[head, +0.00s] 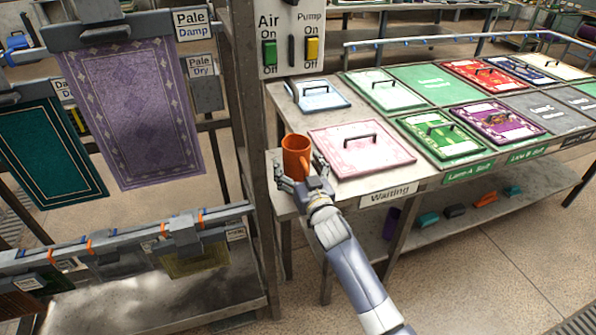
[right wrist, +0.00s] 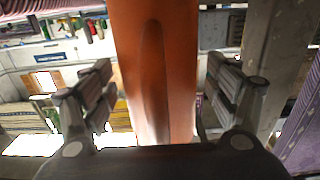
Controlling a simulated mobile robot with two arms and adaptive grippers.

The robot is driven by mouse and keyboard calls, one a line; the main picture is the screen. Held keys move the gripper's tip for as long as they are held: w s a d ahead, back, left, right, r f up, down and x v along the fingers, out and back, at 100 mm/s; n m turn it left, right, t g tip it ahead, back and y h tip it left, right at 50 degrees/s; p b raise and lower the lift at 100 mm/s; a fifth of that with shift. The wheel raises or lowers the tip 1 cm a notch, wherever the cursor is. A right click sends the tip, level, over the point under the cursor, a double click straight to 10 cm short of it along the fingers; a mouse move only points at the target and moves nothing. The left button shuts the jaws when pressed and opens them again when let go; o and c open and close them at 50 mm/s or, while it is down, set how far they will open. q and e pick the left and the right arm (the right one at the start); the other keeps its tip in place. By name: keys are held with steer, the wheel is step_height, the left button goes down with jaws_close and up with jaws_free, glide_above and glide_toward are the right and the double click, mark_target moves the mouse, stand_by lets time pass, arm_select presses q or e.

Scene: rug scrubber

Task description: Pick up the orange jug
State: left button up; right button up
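The orange jug (head: 296,150) stands upright at the near left corner of the table, beside the pink panel. My right gripper (head: 302,174) is at the jug, with one finger to each side of its lower part. In the right wrist view the jug (right wrist: 155,70) fills the middle, between the spread fingers of the right gripper (right wrist: 160,95). Narrow gaps show between the fingers and the jug, so the gripper looks open around it. The jug's base is hidden behind the gripper in the head view. My left gripper is not in view.
A pink handled panel (head: 360,158) lies just right of the jug, above the Waiting label (head: 390,192). A grey post (head: 255,130) with a switch box (head: 290,40) stands close on the left. A purple rug (head: 130,110) hangs farther left.

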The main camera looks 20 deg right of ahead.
steer(key=c, duration=1.3)
steer(key=shift+c, duration=1)
steer(key=shift+r, duration=0.15)
